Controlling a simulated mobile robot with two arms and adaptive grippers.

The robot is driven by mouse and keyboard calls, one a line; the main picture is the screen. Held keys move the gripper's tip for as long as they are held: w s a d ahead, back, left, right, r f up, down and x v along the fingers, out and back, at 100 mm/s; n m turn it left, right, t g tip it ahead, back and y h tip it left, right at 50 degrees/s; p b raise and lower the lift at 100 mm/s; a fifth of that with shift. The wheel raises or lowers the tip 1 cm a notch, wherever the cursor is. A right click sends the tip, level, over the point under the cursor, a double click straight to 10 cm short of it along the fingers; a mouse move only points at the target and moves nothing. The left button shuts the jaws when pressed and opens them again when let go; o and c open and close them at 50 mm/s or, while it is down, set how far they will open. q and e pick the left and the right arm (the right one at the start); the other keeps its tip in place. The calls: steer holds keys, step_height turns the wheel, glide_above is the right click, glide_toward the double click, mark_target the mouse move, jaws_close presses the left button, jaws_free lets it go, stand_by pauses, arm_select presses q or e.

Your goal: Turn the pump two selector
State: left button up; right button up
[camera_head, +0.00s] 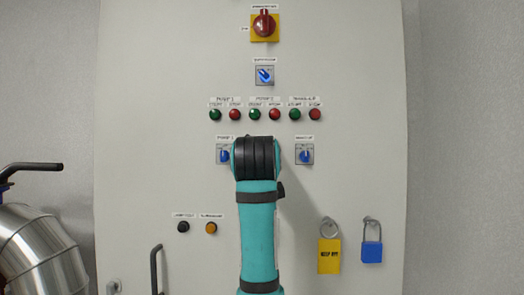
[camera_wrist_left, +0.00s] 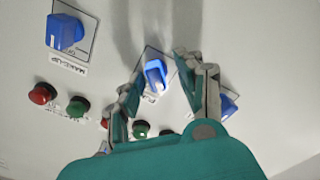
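The pump two selector (camera_wrist_left: 155,73), a blue knob on a pale square plate, shows in the left wrist view. My left gripper (camera_wrist_left: 158,80) is open, with one finger on each side of this knob. I cannot tell whether either finger touches it or how deep the fingertips reach. In the head view my teal and black arm rises at the middle and hides this selector and the gripper. My right gripper is in neither view.
A pump 1 selector (camera_head: 223,155) and a make-up selector (camera_head: 304,155) flank my arm. Green and red buttons (camera_head: 275,114) sit above, with another blue selector (camera_head: 264,75) and a red main switch (camera_head: 264,24). A blue padlock (camera_head: 371,250) and yellow tag (camera_head: 329,256) hang lower right.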

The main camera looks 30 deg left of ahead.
arm_select(q)
steer(key=shift+s+d+r, duration=0.1)
steer(key=shift+d, duration=0.1)
jaws_close()
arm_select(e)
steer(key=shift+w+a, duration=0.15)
